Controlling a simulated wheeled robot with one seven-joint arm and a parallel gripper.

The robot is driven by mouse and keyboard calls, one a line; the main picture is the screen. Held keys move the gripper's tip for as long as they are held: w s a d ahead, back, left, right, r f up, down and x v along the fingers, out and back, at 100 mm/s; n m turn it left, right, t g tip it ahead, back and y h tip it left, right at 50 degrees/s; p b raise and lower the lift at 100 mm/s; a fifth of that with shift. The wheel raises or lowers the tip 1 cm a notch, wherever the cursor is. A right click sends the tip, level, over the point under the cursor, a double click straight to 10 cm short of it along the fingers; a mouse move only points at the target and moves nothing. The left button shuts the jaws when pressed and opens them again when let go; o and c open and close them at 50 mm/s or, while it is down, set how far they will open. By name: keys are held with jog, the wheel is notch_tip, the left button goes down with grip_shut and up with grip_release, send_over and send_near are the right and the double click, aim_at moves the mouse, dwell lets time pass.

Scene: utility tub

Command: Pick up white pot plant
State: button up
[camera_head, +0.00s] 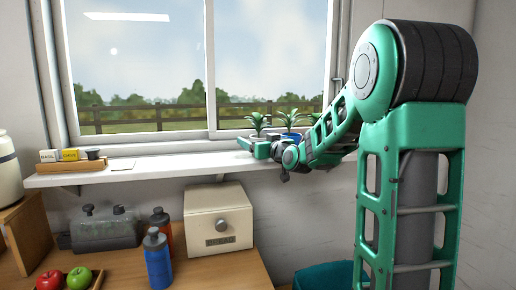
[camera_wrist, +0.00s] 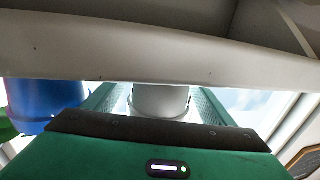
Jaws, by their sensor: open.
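The white pot plant (camera_head: 257,121) stands on the windowsill, its green leaves against the window and its pot partly hidden behind my gripper. In the wrist view, which looks upside down, the white pot (camera_wrist: 160,100) appears between my two green fingers, with a gap on each side. My gripper (camera_head: 256,147) is open and level at the sill, in front of the white pot; its fingers also show in the wrist view (camera_wrist: 157,96). The pot's leaves are hidden in the wrist view.
A blue pot plant (camera_head: 291,135) stands just right of the white one, and its pot shows at left in the wrist view (camera_wrist: 45,100). A bread box (camera_head: 218,217) sits below.

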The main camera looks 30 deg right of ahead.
jog(key=shift+w, duration=0.55)
jog(key=c, duration=1.3)
jog(key=shift+r, duration=0.15)
